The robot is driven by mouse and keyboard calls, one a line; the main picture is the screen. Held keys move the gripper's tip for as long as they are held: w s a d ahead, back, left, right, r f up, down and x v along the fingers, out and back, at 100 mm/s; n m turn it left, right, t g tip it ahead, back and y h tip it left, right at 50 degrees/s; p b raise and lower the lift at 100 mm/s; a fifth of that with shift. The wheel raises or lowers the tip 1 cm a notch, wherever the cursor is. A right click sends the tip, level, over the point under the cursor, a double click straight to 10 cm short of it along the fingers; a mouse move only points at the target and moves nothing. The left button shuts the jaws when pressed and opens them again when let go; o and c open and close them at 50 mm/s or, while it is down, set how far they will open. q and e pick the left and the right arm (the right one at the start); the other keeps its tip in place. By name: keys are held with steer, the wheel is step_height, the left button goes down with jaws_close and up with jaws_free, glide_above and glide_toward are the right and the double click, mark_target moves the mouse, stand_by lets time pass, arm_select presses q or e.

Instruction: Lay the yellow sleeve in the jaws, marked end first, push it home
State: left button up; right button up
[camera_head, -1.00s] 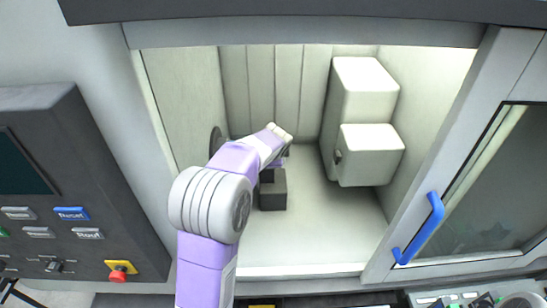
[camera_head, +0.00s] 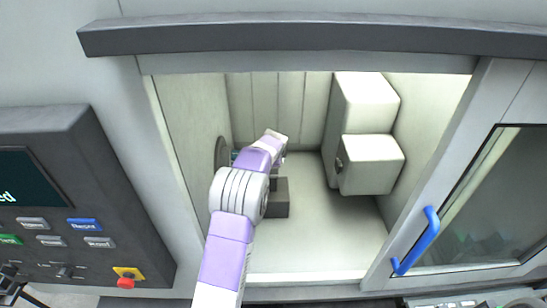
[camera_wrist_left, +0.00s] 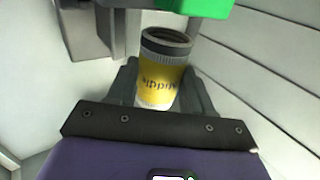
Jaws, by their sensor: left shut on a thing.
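The yellow sleeve (camera_wrist_left: 160,88) shows in the left wrist view, with dark lettering, a grey ribbed band and an open dark rim at its far end. My left gripper (camera_wrist_left: 164,80) is shut on it, with the grey fingers on either side. In the head view my left arm reaches into the machine enclosure. Its wrist hides the sleeve and most of the gripper there. A dark round chuck (camera_head: 221,154) sits on the enclosure's left wall, just left of my wrist; its jaws are mostly hidden. My right gripper is in neither view.
A dark block (camera_head: 279,204) stands on the enclosure floor beside my wrist. Pale stepped housings (camera_head: 370,165) stand at the right. A green block (camera_wrist_left: 190,6) is close beyond the sleeve in the wrist view. The door with its blue handle (camera_head: 418,240) is at the right; a control panel (camera_head: 85,150) is at the left.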

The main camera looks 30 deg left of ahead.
arm_select(q)
steer(key=shift+s+a+f+b, duration=0.1)
steer(key=shift+f+b, duration=0.45)
steer(key=shift+f, duration=0.25)
steer(key=shift+s+a+f+b, duration=0.1)
steer(key=shift+a+f+b, duration=0.05)
steer(key=shift+f+b, duration=0.5)
steer(key=shift+s+a+f+b, duration=0.1)
steer(key=shift+f+b, duration=0.35)
steer(key=shift+f, duration=0.45)
steer(key=shift+s+a, duration=0.45)
steer(key=shift+a, duration=0.2)
steer(key=shift+s+a, duration=0.4)
steer(key=shift+a, duration=0.25)
steer(key=o, duration=1.3)
steer(key=shift+f, duration=0.1)
steer(key=shift+o, duration=0.5)
steer(key=shift+f, duration=0.1)
